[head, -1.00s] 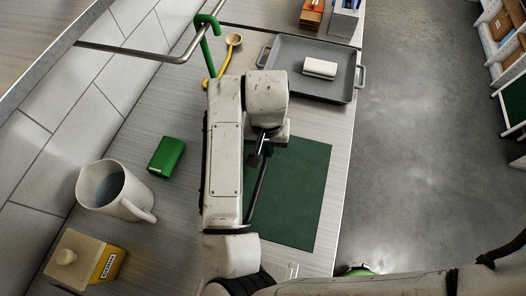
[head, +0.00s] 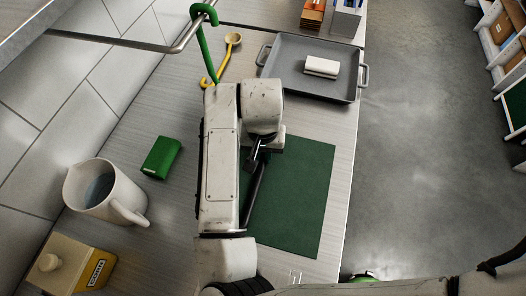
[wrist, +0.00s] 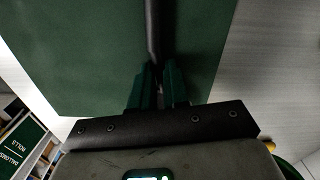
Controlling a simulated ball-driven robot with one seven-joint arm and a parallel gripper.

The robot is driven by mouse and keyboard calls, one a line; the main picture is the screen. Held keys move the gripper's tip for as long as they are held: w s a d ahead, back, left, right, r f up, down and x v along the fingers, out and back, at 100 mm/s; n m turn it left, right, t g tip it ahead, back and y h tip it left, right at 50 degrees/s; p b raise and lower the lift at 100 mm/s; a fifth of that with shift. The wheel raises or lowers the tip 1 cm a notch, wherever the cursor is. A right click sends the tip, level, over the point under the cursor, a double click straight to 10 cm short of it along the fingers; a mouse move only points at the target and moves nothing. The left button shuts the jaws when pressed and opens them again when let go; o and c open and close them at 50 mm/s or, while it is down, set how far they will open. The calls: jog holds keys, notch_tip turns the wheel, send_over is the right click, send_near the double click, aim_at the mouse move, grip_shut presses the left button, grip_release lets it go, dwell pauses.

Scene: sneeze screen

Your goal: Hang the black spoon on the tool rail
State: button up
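The black spoon (head: 255,190) shows as a dark, slanting handle below my gripper (head: 259,150) in the head view, over the green mat. In the wrist view the dark handle (wrist: 153,35) runs from between my gripper's fingers (wrist: 159,92), which are closed around it. The spoon's bowl cannot be made out. The metal tool rail (head: 120,42) is at the upper left of the head view, with its bent end near the hanging tool. A green hooked tool (head: 207,45) hangs at that end. My arm covers part of the counter between gripper and rail.
A yellow spoon (head: 225,58) lies behind the green tool. A grey tray (head: 285,83) holding a white block (head: 321,67) is at the back. A green box (head: 161,157), a white jug (head: 108,192) and a yellow carton (head: 75,266) stand left. The green mat (head: 302,195) is otherwise clear.

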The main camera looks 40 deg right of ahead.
jog(key=o, duration=0.3)
jog(key=shift+o, duration=0.2)
notch_tip(320, 180, up, 11)
jog(key=b, duration=0.1)
dwell(0.3)
